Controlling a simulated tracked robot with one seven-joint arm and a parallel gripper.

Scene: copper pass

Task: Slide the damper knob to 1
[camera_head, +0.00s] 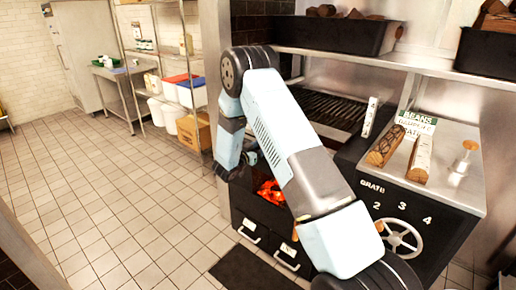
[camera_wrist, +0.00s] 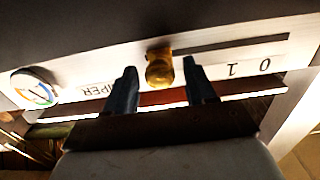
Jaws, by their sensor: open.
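In the wrist view the brass damper knob (camera_wrist: 160,68) stands at the left part of a dark straight slot (camera_wrist: 235,43) in a pale metal strip. The strip appears upside down, with the mark 1 (camera_wrist: 233,70) right of the knob and 0 (camera_wrist: 265,65) farther right. A partly hidden label (camera_wrist: 98,90) ending in "PER" is to the left. My gripper (camera_wrist: 159,71) is open, with one finger on each side of the knob. Gaps show between the fingers and the knob. The head view does not clearly show the knob; my arm covers much of the middle.
A round dial gauge (camera_wrist: 35,89) sits left of the label. In the head view a fire box with glowing coals (camera_head: 270,190) is beside my arm. A spoked handwheel (camera_head: 399,238) and a steel top with wood pieces (camera_head: 387,146) are at the right. The tiled floor at left is clear.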

